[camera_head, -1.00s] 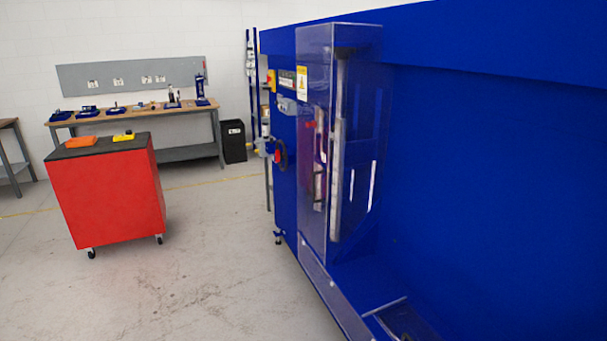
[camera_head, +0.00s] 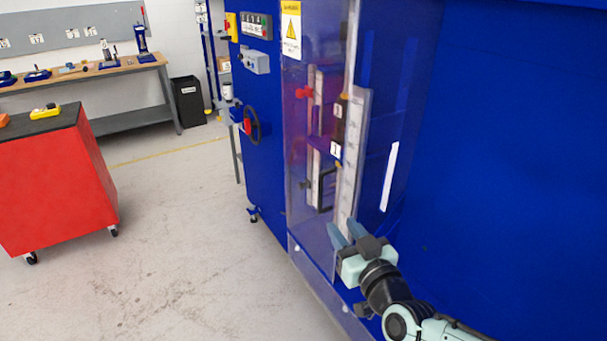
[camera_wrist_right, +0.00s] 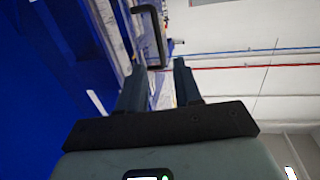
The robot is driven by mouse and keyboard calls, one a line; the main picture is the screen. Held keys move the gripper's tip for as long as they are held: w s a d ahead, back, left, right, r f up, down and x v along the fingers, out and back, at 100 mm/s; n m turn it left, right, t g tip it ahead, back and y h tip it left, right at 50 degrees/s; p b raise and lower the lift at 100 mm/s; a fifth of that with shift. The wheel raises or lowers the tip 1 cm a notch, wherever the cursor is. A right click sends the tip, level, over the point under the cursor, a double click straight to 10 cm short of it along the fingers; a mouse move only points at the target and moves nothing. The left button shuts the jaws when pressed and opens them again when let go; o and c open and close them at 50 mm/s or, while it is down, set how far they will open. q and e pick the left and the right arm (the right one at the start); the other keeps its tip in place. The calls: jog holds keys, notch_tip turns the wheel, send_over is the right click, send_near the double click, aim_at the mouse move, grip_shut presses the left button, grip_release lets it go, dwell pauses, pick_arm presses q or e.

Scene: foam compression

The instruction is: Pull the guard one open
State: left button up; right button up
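The transparent guard (camera_head: 299,150) stands upright on the front of the blue machine, with a yellow warning label at its top. A black bar handle (camera_head: 325,190) is on it. My right gripper (camera_head: 346,232) is below and a little right of the handle, with its two fingers apart and pointing up toward it. In the right wrist view the handle (camera_wrist_right: 160,38) lies just beyond the open fingertips (camera_wrist_right: 159,68), and nothing is between them. Whether a finger touches the handle is hard to tell. My left gripper is not in view.
The blue machine (camera_head: 510,180) fills the right side. A black handwheel (camera_head: 254,124) and a control box (camera_head: 256,61) are left of the guard. A red cart (camera_head: 55,185) stands at the left, a black bin (camera_head: 188,101) behind. The floor between is clear.

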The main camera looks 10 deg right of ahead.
aim_at(321, 190)
jog(key=w, duration=0.4)
jog(key=w+a+r+p, duration=0.1)
jog(key=w, duration=0.3)
jog(key=w+a+p, duration=0.1)
jog(key=w, duration=0.4)
jog(key=shift+w+r, duration=0.1)
jog(key=shift+r, duration=0.15)
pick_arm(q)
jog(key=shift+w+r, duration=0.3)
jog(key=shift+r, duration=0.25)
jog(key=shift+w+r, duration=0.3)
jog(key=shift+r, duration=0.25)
pick_arm(e)
jog(key=shift+d, duration=0.1)
grip_shut()
